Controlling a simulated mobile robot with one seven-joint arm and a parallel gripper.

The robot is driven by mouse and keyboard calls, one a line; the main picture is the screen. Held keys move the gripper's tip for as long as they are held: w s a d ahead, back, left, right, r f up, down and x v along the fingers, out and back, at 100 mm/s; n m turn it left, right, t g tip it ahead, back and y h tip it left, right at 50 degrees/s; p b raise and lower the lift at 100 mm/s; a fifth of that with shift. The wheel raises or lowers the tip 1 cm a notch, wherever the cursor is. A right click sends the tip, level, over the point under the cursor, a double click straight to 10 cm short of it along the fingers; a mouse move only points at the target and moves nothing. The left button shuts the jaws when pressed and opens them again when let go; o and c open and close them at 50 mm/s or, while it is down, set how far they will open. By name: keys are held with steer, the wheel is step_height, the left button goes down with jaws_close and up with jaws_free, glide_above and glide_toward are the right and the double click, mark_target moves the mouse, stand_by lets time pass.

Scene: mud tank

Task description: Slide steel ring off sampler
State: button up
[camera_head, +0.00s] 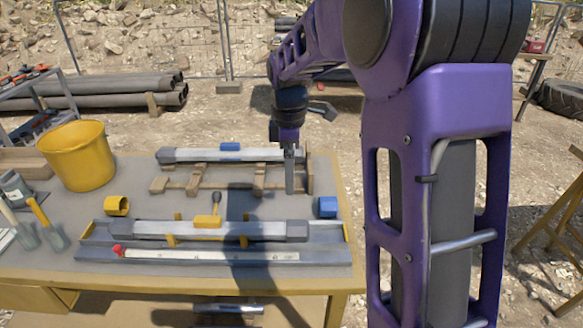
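A long pale grey tube sampler (245,155) with dark end pieces and a blue clip (231,147) lies across a wooden rack (203,172) at the back of the table. A second pale tube sampler (255,230), with a yellow clip (207,222) and dark grey end pieces, lies in front. My gripper (290,188) points down at the right end of the back sampler. Its fingers overlap that end in the picture, and I cannot tell whether they touch it or are open. I cannot make out a separate steel ring; that end is partly hidden.
A yellow ring (117,206) and a blue block-like piece (327,206) lie on the table. A long metal tray (215,262) runs along the front. A yellow bucket (76,155) and hand tools (40,215) stand left. My arm blocks the right side of the view.

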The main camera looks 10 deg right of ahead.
mark_target(290, 223)
step_height(290, 223, down, 17)
steer(key=shift+f+b, duration=0.2)
steer(key=shift+b, duration=0.5)
jaws_close()
stand_by(0.6)
